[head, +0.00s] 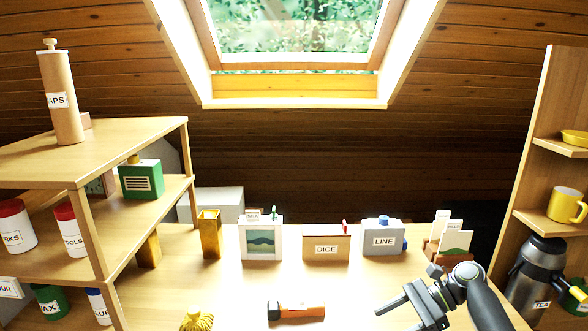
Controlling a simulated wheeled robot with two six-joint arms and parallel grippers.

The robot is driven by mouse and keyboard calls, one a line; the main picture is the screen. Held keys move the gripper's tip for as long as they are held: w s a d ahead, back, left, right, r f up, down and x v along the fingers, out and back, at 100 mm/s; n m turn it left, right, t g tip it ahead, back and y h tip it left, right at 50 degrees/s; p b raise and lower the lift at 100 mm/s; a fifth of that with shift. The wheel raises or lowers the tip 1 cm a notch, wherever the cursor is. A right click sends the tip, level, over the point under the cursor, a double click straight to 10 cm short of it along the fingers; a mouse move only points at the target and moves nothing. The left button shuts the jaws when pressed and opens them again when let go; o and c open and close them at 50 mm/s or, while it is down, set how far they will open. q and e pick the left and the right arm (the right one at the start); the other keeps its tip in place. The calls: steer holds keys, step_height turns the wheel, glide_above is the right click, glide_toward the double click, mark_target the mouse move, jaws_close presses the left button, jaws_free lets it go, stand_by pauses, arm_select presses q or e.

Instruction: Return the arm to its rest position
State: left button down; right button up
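My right gripper (398,319) is at the lower right of the head view, above the front part of the table (350,290). Its two fingers point left and stand apart, with nothing visible between them. The arm behind it comes in from the bottom right. My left gripper is not in view.
An orange and black object (297,310) lies left of the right gripper, and a yellow ribbed object (196,320) is at the front edge. A DICE box (326,247), LINE box (383,240) and card holder (448,250) stand behind. Shelves flank both sides; a dark TEA flask (533,270) is right.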

steer(key=s+d+f+n+t+h, duration=0.15)
steer(key=s+f+n+h, duration=0.55)
steer(key=s+f, duration=1)
steer(key=s+d+r+n+t+h, duration=0.2)
steer(key=s+d+r+n+h, duration=0.15)
steer(key=s, duration=0.65)
steer(key=s+d+r+n+t+h, duration=0.25)
steer(key=s+n+h, duration=0.2)
steer(key=s, duration=0.45)
step_height(320, 180, down, 25)
steer(key=d+g+y, duration=0.1)
steer(key=d+g, duration=0.1)
steer(key=d, duration=0.1)
steer(key=s+a+f+g, duration=0.1)
steer(key=s+a+f, duration=0.1)
steer(key=s+f, duration=1.3)
steer(key=shift+s+f+g+y, duration=0.2)
steer(key=shift+f+g+y, duration=0.15)
steer(key=shift+f, duration=0.45)
